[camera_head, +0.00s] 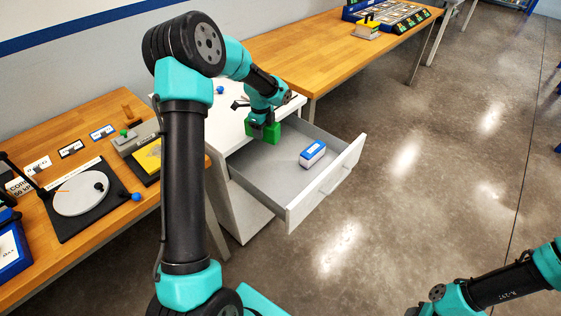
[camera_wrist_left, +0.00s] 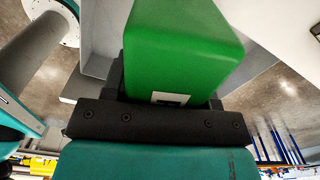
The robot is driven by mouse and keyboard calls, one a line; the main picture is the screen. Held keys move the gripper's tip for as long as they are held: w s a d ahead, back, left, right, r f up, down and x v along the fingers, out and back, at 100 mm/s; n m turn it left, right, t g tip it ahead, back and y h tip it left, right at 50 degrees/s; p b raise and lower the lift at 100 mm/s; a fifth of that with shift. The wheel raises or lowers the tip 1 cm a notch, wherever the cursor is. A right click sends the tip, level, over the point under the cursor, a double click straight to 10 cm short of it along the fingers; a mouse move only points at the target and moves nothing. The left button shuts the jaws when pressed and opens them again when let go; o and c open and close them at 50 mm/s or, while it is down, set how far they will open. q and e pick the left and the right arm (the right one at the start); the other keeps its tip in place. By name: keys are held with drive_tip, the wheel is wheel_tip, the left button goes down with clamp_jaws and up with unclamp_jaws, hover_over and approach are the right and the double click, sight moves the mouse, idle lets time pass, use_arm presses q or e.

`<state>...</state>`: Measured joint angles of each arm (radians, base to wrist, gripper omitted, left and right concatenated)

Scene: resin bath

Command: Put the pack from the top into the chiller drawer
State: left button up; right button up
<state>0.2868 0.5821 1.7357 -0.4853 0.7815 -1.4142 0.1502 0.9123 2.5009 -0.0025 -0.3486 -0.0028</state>
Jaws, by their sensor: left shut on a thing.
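A green pack (camera_head: 273,131) is held in my left gripper (camera_head: 262,130), over the back left part of the open chiller drawer (camera_head: 327,190). In the left wrist view the green pack (camera_wrist_left: 182,45) fills the upper middle, between the jaws, with a small white label near the gripper. The gripper is shut on it. The white chiller cabinet (camera_head: 243,180) stands with its drawer pulled out toward the lower right. The pack's underside is hidden, so I cannot tell whether it touches the drawer. My right arm shows at the lower right; its fingers are out of the picture.
A blue and white box (camera_head: 313,154) lies in the drawer's right part; the grey drawer floor around it is free. A wooden bench (camera_head: 40,245) with a round white plate (camera_head: 80,193) stands at left. Another wooden bench (camera_head: 310,50) is behind. The floor at right is clear.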

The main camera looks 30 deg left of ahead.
use_arm(q)
drive_tip(key=shift+w+d+f+m, duration=0.25)
drive_tip(key=shift+w+d+m, duration=0.55)
drive_tip(key=shift+m, duration=0.4)
hover_over(283, 186)
wheel_tip(283, 186, down, 10)
drive_tip(key=shift+a+r+m, duration=0.1)
drive_tip(key=shift+m, duration=0.2)
drive_tip(key=shift+f, duration=3.1)
drive_tip(key=shift+f, duration=0.1)
drive_tip(key=shift+f, duration=1.8)
drive_tip(key=shift+f, duration=0.15)
